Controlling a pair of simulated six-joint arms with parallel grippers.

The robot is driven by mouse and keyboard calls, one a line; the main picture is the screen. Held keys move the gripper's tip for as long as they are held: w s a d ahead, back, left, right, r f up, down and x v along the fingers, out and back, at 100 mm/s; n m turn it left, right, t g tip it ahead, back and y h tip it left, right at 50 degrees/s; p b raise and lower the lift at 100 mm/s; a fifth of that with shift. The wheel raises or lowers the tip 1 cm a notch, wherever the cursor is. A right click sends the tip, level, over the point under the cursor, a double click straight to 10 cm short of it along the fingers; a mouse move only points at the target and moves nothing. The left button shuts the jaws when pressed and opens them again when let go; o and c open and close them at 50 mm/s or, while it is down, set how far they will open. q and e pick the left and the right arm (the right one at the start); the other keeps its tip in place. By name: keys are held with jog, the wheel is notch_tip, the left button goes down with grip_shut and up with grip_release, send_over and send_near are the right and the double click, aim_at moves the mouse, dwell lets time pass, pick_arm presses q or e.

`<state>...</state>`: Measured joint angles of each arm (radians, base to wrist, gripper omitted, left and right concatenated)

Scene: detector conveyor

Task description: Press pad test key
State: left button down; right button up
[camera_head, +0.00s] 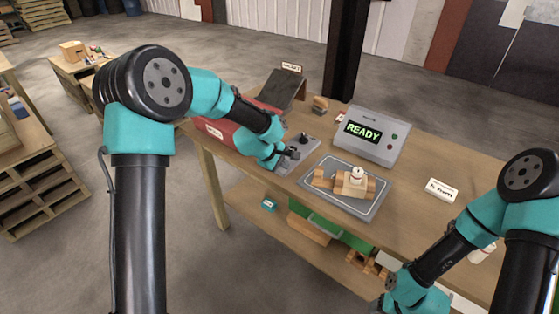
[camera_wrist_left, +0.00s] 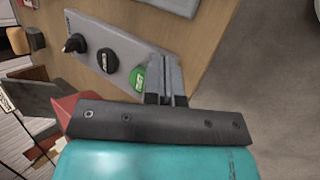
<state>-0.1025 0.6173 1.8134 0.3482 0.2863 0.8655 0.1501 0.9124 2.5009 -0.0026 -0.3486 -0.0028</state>
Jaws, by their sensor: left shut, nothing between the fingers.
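My left gripper (camera_head: 291,153) is shut and empty, over the grey control panel (camera_head: 303,141). In the left wrist view its closed fingers (camera_wrist_left: 166,68) are beside a round green key (camera_wrist_left: 138,78) with small lettering I cannot read. Whether they touch the key or the panel (camera_wrist_left: 101,49) is unclear. Two black knobs, one in the middle (camera_wrist_left: 107,60) and one farther along (camera_wrist_left: 75,43), sit in line with the key. A grey pad (camera_head: 364,212) with a white outline carries wooden pieces and a small white object (camera_head: 357,175). My right gripper is not visible; its arm enters at the lower right.
A grey display box (camera_head: 378,137) reading READY stands behind the pad. A red machine (camera_head: 224,133) is left of the panel. A white label card (camera_head: 441,190) lies right of the pad. The wooden tabletop (camera_head: 475,165) has free room at the right.

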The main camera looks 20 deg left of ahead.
pick_arm(q)
jog(key=w+a+r+n+t+h, duration=0.1)
jog(key=w+a+r+n, duration=0.2)
jog(key=w+r, duration=0.3)
notch_tip(320, 180, up, 2)
jog(key=shift+w+a+n, duration=0.2)
jog(key=shift+w+n, duration=0.1)
jog(key=shift+n, duration=0.4)
jog(key=shift+f, duration=0.1)
jog(key=shift+f, duration=4.35)
jog(key=shift+f, duration=0.1)
jog(key=shift+f, duration=0.3)
jog(key=shift+f, duration=0.45)
jog(key=shift+r, duration=0.85)
